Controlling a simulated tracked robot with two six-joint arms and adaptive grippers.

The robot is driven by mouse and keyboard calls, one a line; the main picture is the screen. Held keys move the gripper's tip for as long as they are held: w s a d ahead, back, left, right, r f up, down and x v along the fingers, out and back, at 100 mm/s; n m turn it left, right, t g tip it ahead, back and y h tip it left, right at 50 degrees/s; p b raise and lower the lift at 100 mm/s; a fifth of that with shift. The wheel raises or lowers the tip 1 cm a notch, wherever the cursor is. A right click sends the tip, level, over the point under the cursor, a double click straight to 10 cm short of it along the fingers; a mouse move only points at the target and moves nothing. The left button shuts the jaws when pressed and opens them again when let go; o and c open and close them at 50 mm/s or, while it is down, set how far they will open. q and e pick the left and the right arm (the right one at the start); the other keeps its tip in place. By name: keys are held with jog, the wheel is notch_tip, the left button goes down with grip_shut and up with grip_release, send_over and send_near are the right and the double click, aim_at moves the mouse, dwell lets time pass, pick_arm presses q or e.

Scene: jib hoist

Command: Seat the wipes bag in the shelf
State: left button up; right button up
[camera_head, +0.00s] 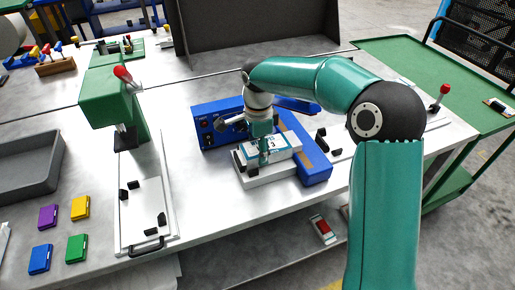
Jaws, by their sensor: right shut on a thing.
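My right gripper (264,157) points down near the middle of the bench. It is shut on a white and blue pack (281,147), which looks like the wipes bag. The pack is over a pale block-like base (268,177); I cannot tell whether it touches it. The gripper hides part of the pack. A lower shelf (277,262) shows under the bench's front edge; I cannot tell whether it is the shelf meant. My left gripper is not in view.
A blue box (315,167) and a blue control unit (218,125) stand close around the pack. A green press (112,100), a grey tray (28,165) and several coloured cases (77,248) are at the left. A red and white item (322,229) lies on the lower shelf.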

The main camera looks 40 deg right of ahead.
jog(key=shift+f, duration=0.25)
jog(key=o, duration=1.2)
jog(key=shift+c, duration=0.2)
jog(key=shift+r, duration=0.1)
notch_tip(320, 180, up, 10)
jog(key=shift+w+r, duration=0.1)
jog(key=shift+r, duration=0.75)
